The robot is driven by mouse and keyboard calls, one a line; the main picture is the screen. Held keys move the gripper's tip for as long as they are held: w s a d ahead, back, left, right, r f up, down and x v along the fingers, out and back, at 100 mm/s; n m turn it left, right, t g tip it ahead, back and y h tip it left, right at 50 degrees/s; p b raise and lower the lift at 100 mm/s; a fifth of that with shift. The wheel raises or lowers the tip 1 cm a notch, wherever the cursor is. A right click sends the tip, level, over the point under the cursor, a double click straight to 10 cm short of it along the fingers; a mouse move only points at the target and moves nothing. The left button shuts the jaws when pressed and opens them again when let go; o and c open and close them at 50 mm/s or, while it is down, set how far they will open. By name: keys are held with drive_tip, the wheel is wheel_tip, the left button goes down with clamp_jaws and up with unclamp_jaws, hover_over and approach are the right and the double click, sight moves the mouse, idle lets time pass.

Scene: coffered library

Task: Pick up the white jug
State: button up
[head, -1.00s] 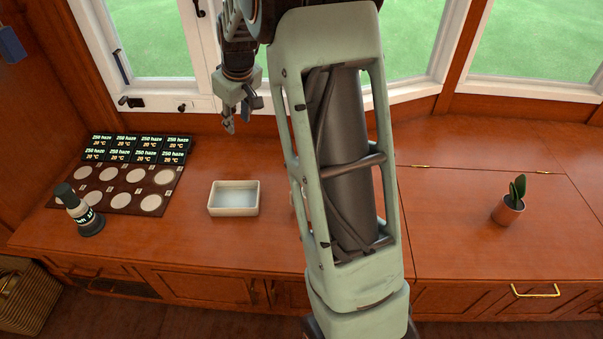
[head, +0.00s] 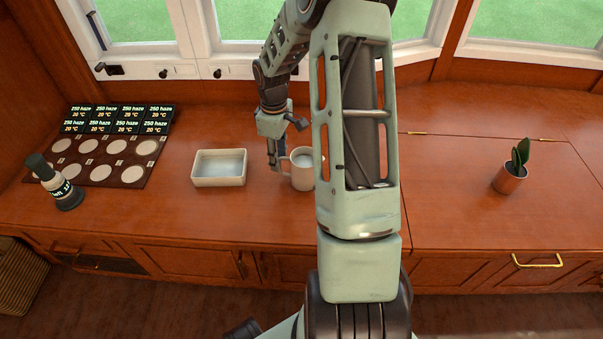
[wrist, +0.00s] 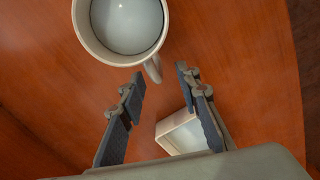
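The white jug (head: 302,182) stands upright on the wooden counter, partly hidden behind my arm, with its handle on the left. In the wrist view the jug (wrist: 84,34) is at the top, holding pale liquid, and its handle points between my fingertips. My gripper (head: 275,161) is low over the counter, just left of the jug at the handle side. In the wrist view my gripper (wrist: 160,76) is open, its two fingers apart with nothing held. The handle's end is at or just beyond the fingertips; I cannot tell whether they touch it.
A white rectangular dish (head: 219,183) sits left of my gripper. Further left are a dark board (head: 75,172) with round pale discs, small display panels (head: 117,119) and a dark-capped bottle (head: 62,189). A potted plant (head: 510,180) stands right. Windows line the back.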

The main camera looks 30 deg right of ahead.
sight(281, 171)
drive_tip(key=f+b, duration=0.2)
drive_tip(key=f, duration=0.3)
drive_tip(key=shift+d+f, duration=0.15)
drive_tip(key=shift+d, duration=0.05)
clamp_jaws()
